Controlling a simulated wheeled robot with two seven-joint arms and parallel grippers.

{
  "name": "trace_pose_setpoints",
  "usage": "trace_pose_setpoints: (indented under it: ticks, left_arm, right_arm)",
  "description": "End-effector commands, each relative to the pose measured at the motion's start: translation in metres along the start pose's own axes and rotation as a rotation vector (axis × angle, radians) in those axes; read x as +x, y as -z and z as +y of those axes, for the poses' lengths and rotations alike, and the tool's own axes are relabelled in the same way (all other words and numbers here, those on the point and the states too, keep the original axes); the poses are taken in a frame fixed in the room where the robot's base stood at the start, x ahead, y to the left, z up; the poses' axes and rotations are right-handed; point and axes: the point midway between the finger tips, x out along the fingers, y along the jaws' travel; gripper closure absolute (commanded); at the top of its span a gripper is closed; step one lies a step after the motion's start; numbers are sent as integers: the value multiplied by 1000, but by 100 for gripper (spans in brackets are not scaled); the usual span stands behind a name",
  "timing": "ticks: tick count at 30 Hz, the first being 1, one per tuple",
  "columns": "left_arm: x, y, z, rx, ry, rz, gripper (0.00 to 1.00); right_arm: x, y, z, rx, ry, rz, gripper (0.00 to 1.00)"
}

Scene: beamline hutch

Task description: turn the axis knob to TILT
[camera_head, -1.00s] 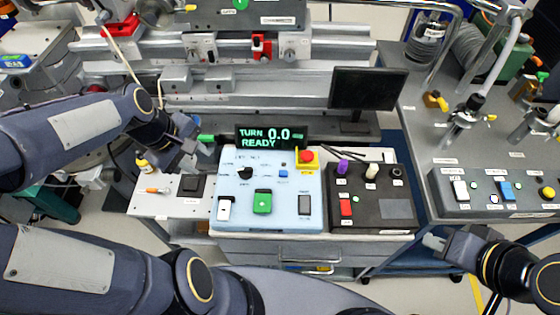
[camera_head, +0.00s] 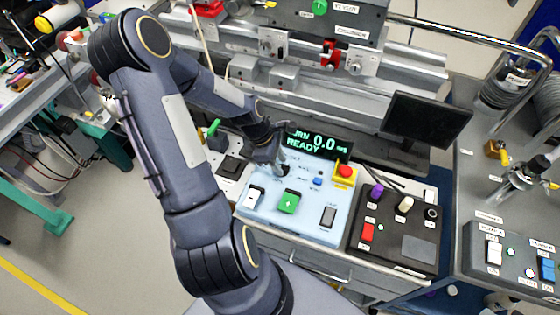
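The light blue control panel (camera_head: 308,212) lies on the bench near the middle of the view. My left gripper (camera_head: 281,168) points down at the panel's back left part. The black axis knob, with its labels, is hidden behind this gripper. I cannot tell whether the fingers touch the knob or are open or shut. My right gripper is out of view.
The panel also carries a green rocker (camera_head: 288,202), a white switch (camera_head: 255,196) and a red stop button (camera_head: 345,170) on yellow. A dark control box (camera_head: 395,236) stands on the right. A black monitor (camera_head: 427,119) stands behind it.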

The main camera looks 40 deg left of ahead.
Motion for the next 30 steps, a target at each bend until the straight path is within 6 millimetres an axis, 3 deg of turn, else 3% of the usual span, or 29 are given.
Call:
trace_pose_setpoints:
  ticks: [10, 18, 30]
  left_arm:
    - [5, 0, 0, 2, 0, 0, 67]
    - [5, 0, 0, 2, 0, 0, 100]
    - [4, 0, 1, 48, 18, 0, 100]
  right_arm:
    - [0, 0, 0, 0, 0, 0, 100]
    - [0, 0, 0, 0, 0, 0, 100]
    - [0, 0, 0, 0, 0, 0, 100]
